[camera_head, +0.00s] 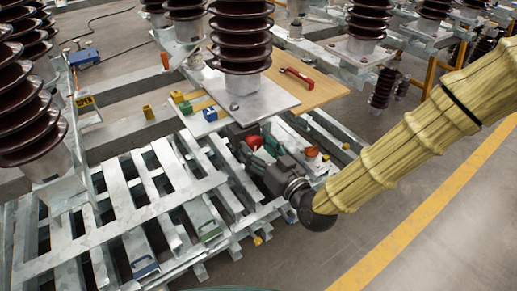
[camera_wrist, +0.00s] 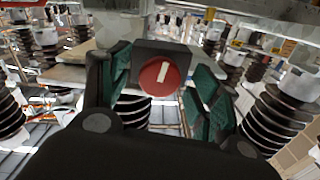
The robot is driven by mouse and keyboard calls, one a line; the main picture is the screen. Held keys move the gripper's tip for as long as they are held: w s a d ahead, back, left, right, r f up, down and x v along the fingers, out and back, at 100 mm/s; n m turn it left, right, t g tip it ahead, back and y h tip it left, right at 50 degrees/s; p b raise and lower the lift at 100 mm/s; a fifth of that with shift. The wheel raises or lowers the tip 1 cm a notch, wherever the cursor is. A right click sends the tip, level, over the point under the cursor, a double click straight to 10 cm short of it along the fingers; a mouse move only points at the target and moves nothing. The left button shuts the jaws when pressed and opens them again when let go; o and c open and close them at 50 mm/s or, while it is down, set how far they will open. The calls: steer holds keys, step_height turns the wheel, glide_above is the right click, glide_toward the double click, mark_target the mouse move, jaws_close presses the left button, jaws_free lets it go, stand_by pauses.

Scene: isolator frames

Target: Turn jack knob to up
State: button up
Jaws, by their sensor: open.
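The jack knob is a round red disc (camera_wrist: 157,79) with a white bar on its face, set on a dark square block, in the middle of the wrist view. The white bar stands nearly upright, its top leaning slightly right. My gripper (camera_wrist: 162,82) is open, with one green-padded finger on each side of the knob and visible gaps to both. In the head view a red part, seemingly the knob (camera_head: 253,141), shows beside my gripper (camera_head: 257,152); the fingers partly hide that area.
Brown ribbed insulators (camera_head: 242,40) stand on metal plates around the knob. A slatted metal frame (camera_head: 130,200) lies to the left. A wooden board with a red handle (camera_head: 298,77) is behind. Open floor with a yellow line (camera_head: 420,215) lies at right.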

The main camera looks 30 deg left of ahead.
steer(key=v, duration=1.2)
steer(key=shift+w, duration=0.1)
